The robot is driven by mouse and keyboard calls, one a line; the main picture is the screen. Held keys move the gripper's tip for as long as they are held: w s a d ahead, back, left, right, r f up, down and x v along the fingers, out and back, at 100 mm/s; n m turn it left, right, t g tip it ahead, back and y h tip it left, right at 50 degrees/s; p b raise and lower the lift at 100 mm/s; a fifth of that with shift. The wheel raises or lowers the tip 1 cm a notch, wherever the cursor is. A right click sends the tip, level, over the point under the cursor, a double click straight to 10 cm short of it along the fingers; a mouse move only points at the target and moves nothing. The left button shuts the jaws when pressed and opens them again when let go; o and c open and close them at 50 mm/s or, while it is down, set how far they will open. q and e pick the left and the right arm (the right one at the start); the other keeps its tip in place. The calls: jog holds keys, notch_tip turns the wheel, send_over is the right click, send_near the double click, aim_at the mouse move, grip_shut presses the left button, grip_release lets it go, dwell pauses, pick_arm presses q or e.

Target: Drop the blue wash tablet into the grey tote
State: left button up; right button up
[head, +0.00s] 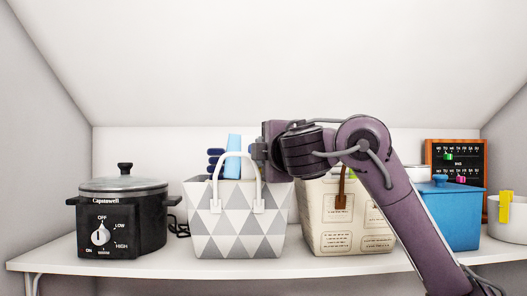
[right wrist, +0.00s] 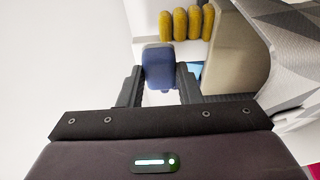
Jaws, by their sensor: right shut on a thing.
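The grey tote (head: 237,232), with a grey and white triangle pattern and white handles, stands on the shelf left of centre. Its patterned side also shows at the right of the right wrist view (right wrist: 290,45). My right gripper (head: 254,153) is at the height of the tote's handle, above the right part of the rim. In the right wrist view it is shut on the blue wash tablet (right wrist: 159,68), a dark blue block between the fingers. I cannot pick the tablet out in the head view. My left gripper is not in view.
A black slow cooker (head: 122,217) stands left of the tote. A cream printed tote (head: 330,237), partly behind my right arm, and a blue lidded bin (head: 450,215) stand right. A light blue object (head: 233,150) rises behind the tote's handle. The ceiling slopes overhead.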

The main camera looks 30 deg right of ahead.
jog(key=o, duration=1)
jog(key=shift+o, duration=0.2)
jog(key=s+a+b, duration=0.1)
jog(key=s+b, duration=0.1)
jog(key=s, duration=0.5)
jog(key=shift+s, duration=0.4)
jog(key=shift+a, duration=0.1)
jog(key=shift+f, duration=0.1)
